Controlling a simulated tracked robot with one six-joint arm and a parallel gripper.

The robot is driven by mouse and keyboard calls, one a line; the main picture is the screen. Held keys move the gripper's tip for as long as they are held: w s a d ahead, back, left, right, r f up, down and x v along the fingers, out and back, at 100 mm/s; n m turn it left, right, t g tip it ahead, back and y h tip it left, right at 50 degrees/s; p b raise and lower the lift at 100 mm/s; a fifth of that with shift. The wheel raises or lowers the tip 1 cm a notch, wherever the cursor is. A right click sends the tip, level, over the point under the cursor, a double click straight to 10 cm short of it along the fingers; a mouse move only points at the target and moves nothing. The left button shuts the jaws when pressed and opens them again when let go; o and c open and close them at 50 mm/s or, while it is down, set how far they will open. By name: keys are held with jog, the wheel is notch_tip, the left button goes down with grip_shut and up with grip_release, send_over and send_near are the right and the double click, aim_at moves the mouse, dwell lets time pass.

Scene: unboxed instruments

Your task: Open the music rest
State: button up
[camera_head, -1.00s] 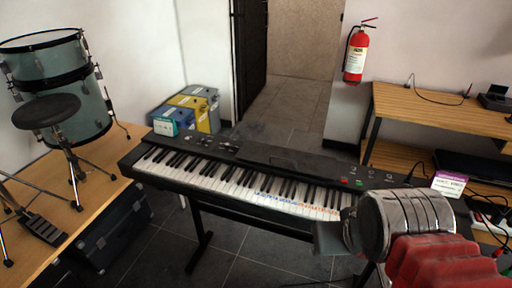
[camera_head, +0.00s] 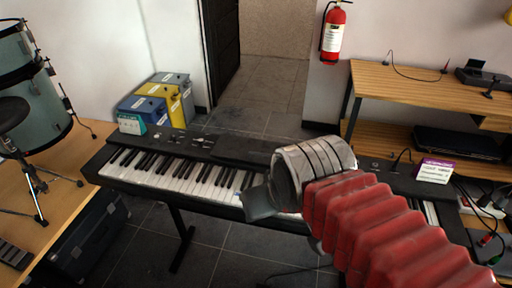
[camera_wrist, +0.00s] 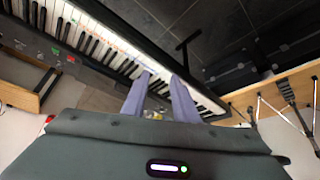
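The black keyboard (camera_head: 160,170) stands on a dark stand in the middle of the head view. A flat dark panel (camera_head: 232,149), which looks like the folded music rest, lies along its rear top; its right part is hidden behind my arm. My gripper (camera_head: 254,204) is over the front of the keys, apart from the panel in the picture. In the wrist view, the two fingers of my gripper (camera_wrist: 163,78) are spread with nothing between them. The white keys (camera_wrist: 116,62) show behind them; the music rest cannot be made out there.
A purple-and-white box (camera_head: 435,171) stands near the keyboard's right end. Coloured file boxes (camera_head: 165,95) are behind its left end. A wooden desk (camera_head: 415,88) is at right, and a drum (camera_head: 40,110) and stool stand on a wooden platform at left. Cables hang at far right.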

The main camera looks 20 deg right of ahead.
jog(key=shift+r, duration=0.1)
jog(key=w+d+r+n+g, duration=0.1)
jog(key=w+d+r+n, duration=0.15)
jog(key=w, duration=0.45)
jog(key=w+d+r+n+g, duration=0.1)
jog(key=w+r+n, duration=0.15)
jog(key=w, duration=0.55)
jog(key=n+g+h, duration=0.1)
jog(key=n+g, duration=0.1)
jog(key=n, duration=0.4)
send_over(261, 154)
jog(key=s+a, duration=0.2)
jog(key=s, duration=0.1)
notch_tip(261, 154, down, 6)
jog(key=f, duration=0.1)
jog(key=shift+w+d+r, duration=0.1)
jog(key=shift+w+r, duration=0.15)
jog(key=shift+f, duration=0.1)
jog(key=f, duration=0.4)
jog(key=w+d+f, duration=0.1)
jog(key=f, duration=0.4)
jog(key=w+f, duration=0.1)
jog(key=f, duration=0.3)
jog(key=shift+w+d+f, duration=0.1)
jog(key=shift+d+f, duration=0.05)
jog(key=shift+d, duration=0.1)
